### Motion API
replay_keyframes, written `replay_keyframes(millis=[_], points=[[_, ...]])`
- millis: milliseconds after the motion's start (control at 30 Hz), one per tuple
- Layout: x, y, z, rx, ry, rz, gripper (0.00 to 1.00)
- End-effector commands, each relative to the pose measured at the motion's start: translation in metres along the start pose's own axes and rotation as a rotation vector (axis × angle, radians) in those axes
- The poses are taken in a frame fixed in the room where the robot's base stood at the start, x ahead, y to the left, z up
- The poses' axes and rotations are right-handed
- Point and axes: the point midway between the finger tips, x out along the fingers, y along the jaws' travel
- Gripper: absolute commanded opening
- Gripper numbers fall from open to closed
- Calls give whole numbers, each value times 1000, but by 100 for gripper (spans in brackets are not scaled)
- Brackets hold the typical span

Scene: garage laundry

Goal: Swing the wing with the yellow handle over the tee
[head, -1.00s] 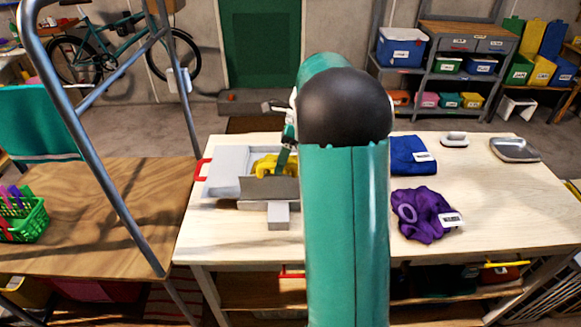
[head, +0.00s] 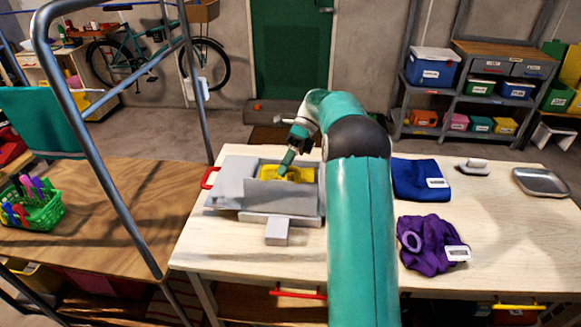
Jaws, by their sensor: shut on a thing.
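The grey folding board (head: 232,172) lies on the pale table, with a red handle (head: 209,178) at its left side. A yellow patch (head: 272,174), apparently the tee, lies in its middle. A grey wing (head: 281,197) stands tilted up in front and hides the lower part of the tee. My gripper (head: 286,168) points down at the yellow area just behind the wing's top edge. It is shut, apparently on the wing's yellow handle, but I cannot tell handle from cloth there. My arm covers the board's right side.
A blue folded cloth (head: 420,179) and a purple cloth (head: 432,243) lie right of my arm. A metal tray (head: 541,181) is at the far right.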

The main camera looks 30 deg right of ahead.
Motion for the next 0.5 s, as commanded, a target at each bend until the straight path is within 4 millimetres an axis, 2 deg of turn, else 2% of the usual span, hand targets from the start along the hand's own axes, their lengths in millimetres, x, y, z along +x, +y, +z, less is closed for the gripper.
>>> replay_keyframes(millis=[200, 500], points=[[3, -9, 3, 31, -2, 72, 0], [4, -10, 6, 46, -1, 109, 0]])
